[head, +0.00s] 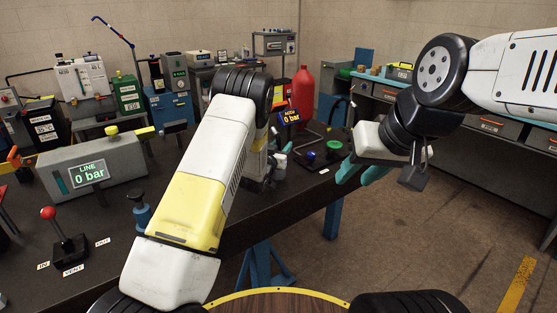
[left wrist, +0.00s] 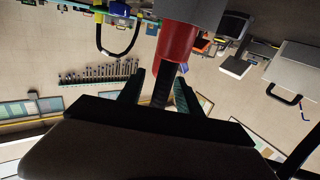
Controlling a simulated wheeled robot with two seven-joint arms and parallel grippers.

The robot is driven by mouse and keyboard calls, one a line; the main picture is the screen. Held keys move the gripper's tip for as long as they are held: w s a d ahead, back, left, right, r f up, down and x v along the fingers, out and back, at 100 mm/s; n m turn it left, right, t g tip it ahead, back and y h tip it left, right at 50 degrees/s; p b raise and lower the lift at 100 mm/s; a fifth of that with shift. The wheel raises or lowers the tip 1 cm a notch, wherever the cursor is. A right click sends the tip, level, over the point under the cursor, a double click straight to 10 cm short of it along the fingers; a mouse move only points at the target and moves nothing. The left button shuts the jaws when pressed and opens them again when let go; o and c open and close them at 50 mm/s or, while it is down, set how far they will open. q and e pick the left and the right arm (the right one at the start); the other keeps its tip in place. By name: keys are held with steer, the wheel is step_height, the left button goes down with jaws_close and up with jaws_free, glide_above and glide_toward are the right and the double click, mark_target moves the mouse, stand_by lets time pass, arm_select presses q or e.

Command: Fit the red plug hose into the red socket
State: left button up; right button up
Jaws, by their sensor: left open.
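My left gripper (left wrist: 163,92) is open in the left wrist view, with a teal finger on either side of a dark, narrow part. That part runs to a red cylindrical piece (left wrist: 180,45) just beyond the fingertips. I cannot tell whether this is the red plug or the red socket, or whether the fingers touch it. In the head view my left gripper (head: 268,170) is mostly hidden behind its forearm, at the bench's right part. My right gripper (head: 362,174), with teal fingers apart, is empty over the bench's right edge.
A green-based knob (head: 333,147) stands at right. A red bottle (head: 303,95) stands behind. Open floor lies at right.

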arm_select(q)
steer(key=shift+c, duration=0.2)
jaws_close()
stand_by(1.2)
